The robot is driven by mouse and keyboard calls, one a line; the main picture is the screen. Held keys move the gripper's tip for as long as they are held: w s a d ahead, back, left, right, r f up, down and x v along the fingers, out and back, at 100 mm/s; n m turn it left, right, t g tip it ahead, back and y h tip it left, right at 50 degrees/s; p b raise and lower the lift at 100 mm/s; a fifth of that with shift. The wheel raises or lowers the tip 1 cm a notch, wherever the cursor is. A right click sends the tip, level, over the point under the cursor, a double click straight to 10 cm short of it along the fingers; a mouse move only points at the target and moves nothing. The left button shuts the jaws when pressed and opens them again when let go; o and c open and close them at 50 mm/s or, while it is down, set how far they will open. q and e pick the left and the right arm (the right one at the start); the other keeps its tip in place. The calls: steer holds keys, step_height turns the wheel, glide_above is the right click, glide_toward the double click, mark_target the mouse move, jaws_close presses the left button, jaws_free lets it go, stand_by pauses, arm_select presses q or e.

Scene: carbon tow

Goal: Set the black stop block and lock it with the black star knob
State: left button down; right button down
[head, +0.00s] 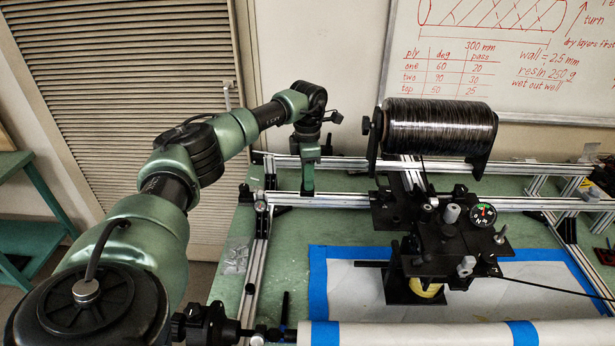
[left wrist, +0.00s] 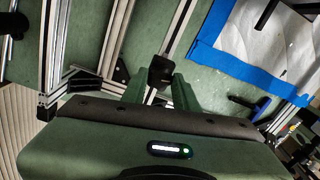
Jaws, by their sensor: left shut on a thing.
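My left gripper (head: 308,190) points down at the long aluminium rails left of the spool. In the left wrist view its two green fingers (left wrist: 158,88) are shut on the black stop block (left wrist: 161,72), which shows between the fingertips over a rail. I cannot tell if the block touches the rail. In the head view the block is mostly hidden by the fingers. I cannot make out the black star knob for sure; a dark knob (head: 366,125) shows at the left end of the spool stand. My right gripper is not in view.
A spool of black tow (head: 440,127) stands on the rear rail. A black carriage with a gauge (head: 483,214) sits on the front rail (head: 350,201) to the right. A white mandrel (head: 420,335) with blue tape lies at the front. The rail between gripper and carriage looks clear.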

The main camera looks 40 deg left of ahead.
arm_select(q)
steer(key=shift+r+m, duration=0.1)
steer(key=shift+m, duration=0.5)
steer(key=c, duration=1.1)
jaws_free()
step_height(320, 180, up, 8)
steer(key=shift+f+b, duration=0.1)
steer(key=shift+b, duration=0.9)
steer(key=shift+f, duration=0.1)
